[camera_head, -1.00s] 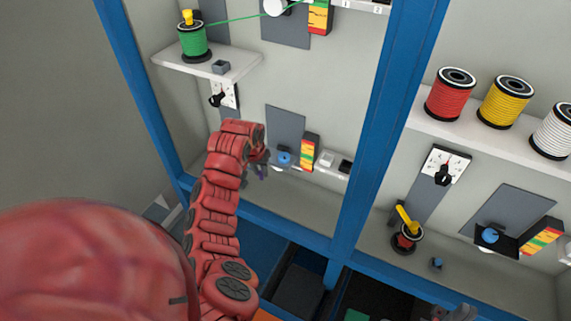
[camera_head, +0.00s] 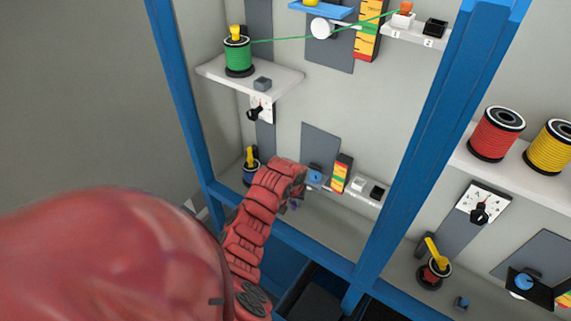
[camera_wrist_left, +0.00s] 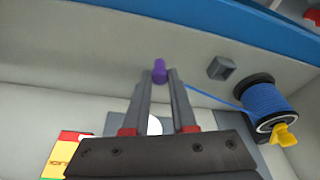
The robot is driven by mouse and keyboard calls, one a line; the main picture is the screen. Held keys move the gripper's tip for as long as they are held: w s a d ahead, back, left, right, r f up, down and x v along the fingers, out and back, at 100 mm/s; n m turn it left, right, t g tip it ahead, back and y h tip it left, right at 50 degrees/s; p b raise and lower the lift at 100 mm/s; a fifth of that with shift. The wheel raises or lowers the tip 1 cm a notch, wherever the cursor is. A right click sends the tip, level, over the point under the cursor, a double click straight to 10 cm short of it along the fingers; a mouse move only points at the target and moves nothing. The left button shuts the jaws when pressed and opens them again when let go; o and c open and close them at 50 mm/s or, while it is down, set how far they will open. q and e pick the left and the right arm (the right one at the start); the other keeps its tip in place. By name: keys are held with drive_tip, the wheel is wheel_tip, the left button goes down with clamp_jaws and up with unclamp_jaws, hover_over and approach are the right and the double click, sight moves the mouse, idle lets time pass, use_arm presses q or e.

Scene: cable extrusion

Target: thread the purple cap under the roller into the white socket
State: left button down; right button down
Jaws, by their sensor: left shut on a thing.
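My left gripper (camera_head: 296,201) is shut on the purple cap (camera_wrist_left: 159,71), which sits between its fingertips in the left wrist view. A blue cable runs from the cap to the blue spool (camera_wrist_left: 267,104); the spool (camera_head: 251,165) stands left of my arm in the head view. The roller (camera_head: 315,177), with a blue face, is on a grey panel just up and right of the gripper, partly hidden by my arm. The white socket (camera_head: 358,184) is on a small ledge further right, beside a black one. My right gripper is not in view.
A red, yellow and green scale block (camera_head: 341,172) stands between roller and white socket. Above, a green cable runs from a green spool (camera_head: 238,56) past a white roller (camera_head: 322,28) to an orange cap (camera_head: 403,12). A blue post (camera_head: 420,150) stands right of the sockets.

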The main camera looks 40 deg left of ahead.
use_arm(q)
drive_tip(key=shift+w+d, duration=0.15)
drive_tip(key=shift+d, duration=1.95)
drive_tip(key=shift+w+d, duration=0.1)
drive_tip(key=shift+d, duration=2)
